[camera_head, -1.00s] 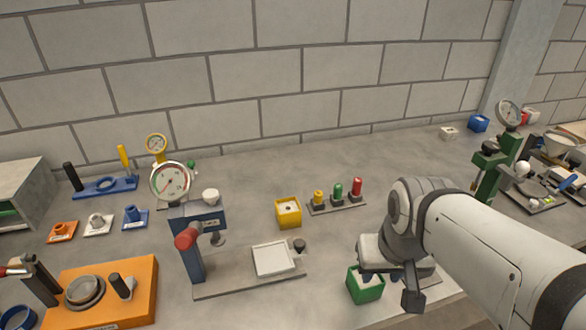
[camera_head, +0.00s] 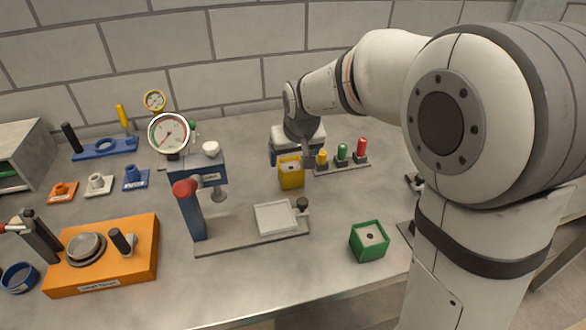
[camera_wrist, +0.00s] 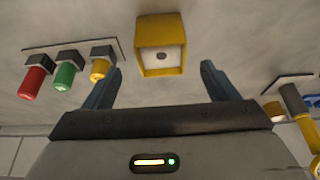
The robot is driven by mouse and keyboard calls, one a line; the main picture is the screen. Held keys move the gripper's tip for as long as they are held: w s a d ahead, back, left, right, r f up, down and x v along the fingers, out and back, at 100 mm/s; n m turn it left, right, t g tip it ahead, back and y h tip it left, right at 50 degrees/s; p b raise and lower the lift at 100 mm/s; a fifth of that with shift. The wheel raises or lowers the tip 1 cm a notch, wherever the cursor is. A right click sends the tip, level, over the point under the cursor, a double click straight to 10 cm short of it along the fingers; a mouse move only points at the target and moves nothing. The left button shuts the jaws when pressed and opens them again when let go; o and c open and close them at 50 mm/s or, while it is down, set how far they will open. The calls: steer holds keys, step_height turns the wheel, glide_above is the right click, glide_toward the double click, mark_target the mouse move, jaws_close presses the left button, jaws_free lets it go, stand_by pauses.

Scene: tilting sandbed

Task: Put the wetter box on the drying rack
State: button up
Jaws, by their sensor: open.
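The yellow box (camera_head: 291,178), with a pale top and a dark centre spot, stands on the bench just in front of my gripper (camera_head: 290,158). In the wrist view the yellow box (camera_wrist: 160,54) lies ahead of and between the two open fingers of my gripper (camera_wrist: 160,72), apart from both. The green box (camera_head: 369,241) has a similar pale top and dark spot, and stands near the bench's front edge. I cannot tell from the pictures which box is wetter. I cannot make out a drying rack for certain; my arm hides the right side.
A stand with yellow, green and red plugs (camera_head: 341,164) is close right of the yellow box. A blue press with a dial (camera_head: 169,135) and a white plate (camera_head: 276,217) stands left. An orange block (camera_head: 103,255) is front left. Bare bench lies between the boxes.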

mark_target(290, 168)
steer(key=x, duration=0.7)
steer(key=shift+a+f, duration=0.15)
steer(key=c, duration=1.2)
steer(key=shift+c, duration=0.6)
steer(key=shift+w, duration=0.1)
